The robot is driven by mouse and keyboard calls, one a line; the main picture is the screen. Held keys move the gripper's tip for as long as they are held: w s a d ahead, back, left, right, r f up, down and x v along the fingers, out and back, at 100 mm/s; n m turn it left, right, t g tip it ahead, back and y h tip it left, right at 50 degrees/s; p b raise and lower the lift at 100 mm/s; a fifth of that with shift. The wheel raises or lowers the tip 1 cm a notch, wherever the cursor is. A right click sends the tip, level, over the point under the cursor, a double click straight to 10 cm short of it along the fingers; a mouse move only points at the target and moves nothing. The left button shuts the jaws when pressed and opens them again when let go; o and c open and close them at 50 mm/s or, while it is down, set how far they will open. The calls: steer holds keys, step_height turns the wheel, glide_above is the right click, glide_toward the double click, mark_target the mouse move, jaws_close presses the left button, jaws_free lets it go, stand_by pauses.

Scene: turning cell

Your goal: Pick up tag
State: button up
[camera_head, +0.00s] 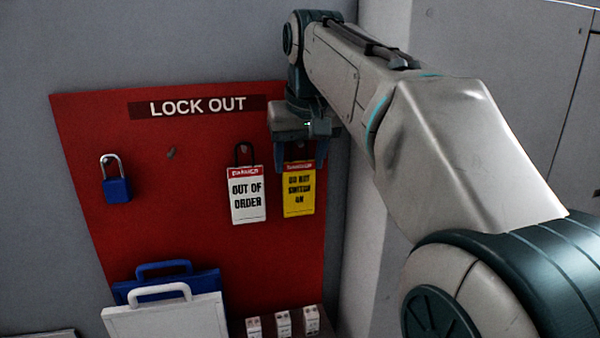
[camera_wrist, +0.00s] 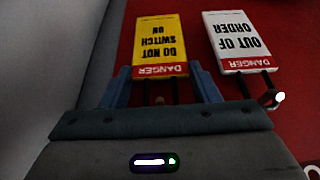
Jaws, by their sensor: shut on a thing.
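A yellow tag (camera_head: 299,193) with a red "DANGER" band and the words "DO NOT SWITCH ON" hangs at the right of the red lockout board (camera_head: 190,235). My gripper (camera_head: 297,168) is at its top edge, one finger on each side, and is shut on it. In the wrist view the yellow tag (camera_wrist: 160,45) shows upside down between my blue fingers (camera_wrist: 162,88). A white "OUT OF ORDER" tag (camera_head: 247,195) hangs just to its left by a dark loop; it also shows in the wrist view (camera_wrist: 238,42). The yellow tag's peg is largely hidden by my gripper.
A blue padlock (camera_head: 117,190) hangs at the board's left, beside a bare peg (camera_head: 171,153). A blue case (camera_head: 207,283) and a white case (camera_head: 165,318) stand below. Several small white boxes (camera_head: 283,323) sit at the bottom right. A grey wall edge (camera_head: 375,150) is close on the right.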

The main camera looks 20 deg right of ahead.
steer(key=shift+r, duration=0.75)
steer(key=s+b, duration=0.6)
steer(key=s, duration=1.2)
